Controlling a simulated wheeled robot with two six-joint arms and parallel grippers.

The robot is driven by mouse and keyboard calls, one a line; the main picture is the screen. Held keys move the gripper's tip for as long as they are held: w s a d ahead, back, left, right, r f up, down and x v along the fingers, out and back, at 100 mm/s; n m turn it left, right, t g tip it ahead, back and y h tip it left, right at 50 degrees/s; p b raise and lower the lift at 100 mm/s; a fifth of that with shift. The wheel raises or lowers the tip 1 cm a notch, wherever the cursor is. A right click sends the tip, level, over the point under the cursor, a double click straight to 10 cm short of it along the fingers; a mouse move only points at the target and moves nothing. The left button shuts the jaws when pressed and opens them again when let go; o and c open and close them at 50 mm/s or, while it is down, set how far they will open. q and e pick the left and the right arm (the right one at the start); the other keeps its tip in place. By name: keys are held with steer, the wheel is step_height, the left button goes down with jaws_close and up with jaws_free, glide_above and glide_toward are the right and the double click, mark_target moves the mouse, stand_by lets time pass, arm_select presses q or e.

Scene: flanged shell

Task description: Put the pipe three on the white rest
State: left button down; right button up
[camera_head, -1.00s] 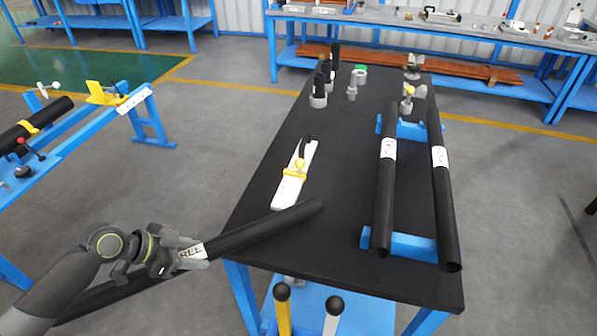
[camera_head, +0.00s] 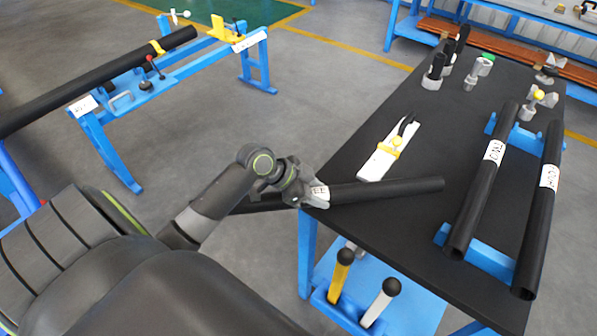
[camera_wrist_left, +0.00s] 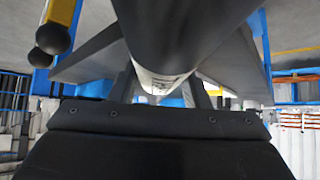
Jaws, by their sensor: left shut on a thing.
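My left gripper (camera_head: 312,194) is shut on pipe three (camera_head: 390,190), a black pipe with a white label, part of which reads "EE". The pipe's right end reaches over the black table, just in front of a white plate with a yellow clamp (camera_head: 370,166). Its left part passes behind my arm. The left wrist view shows the pipe (camera_wrist_left: 190,35) close up, running through the jaws. I cannot tell whether the white plate is the white rest. My right gripper is not in view.
Two labelled black pipes (camera_head: 484,190) lie on blue supports (camera_head: 480,262) at the table's right. Grey fittings (camera_head: 470,78) stand at its far end. A blue frame (camera_head: 110,150) at left carries another pipe (camera_head: 100,82). Yellow and white handles (camera_head: 340,275) stand below the table's front.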

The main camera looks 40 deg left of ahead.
mark_target(339, 189)
arm_select(q)
steer(key=w+d, duration=0.2)
steer(key=w+d+p, duration=0.1)
steer(key=d, duration=0.1)
steer(key=shift+w+r, duration=0.25)
steer(key=shift+w, duration=0.1)
steer(key=shift+w+d+f+p, duration=0.25)
steer(key=shift+w+d, duration=0.25)
steer(key=shift+d, duration=0.05)
steer(key=shift+w+d+f+p, duration=0.2)
steer(key=shift+w+d, duration=0.3)
steer(key=shift+s+a+f, duration=0.1)
steer(key=shift+f, duration=0.3)
steer(key=c, duration=1.1)
jaws_free()
steer(key=shift+f, duration=0.15)
steer(key=o, duration=0.3)
steer(key=shift+s, duration=0.15)
steer(key=shift+a, duration=0.1)
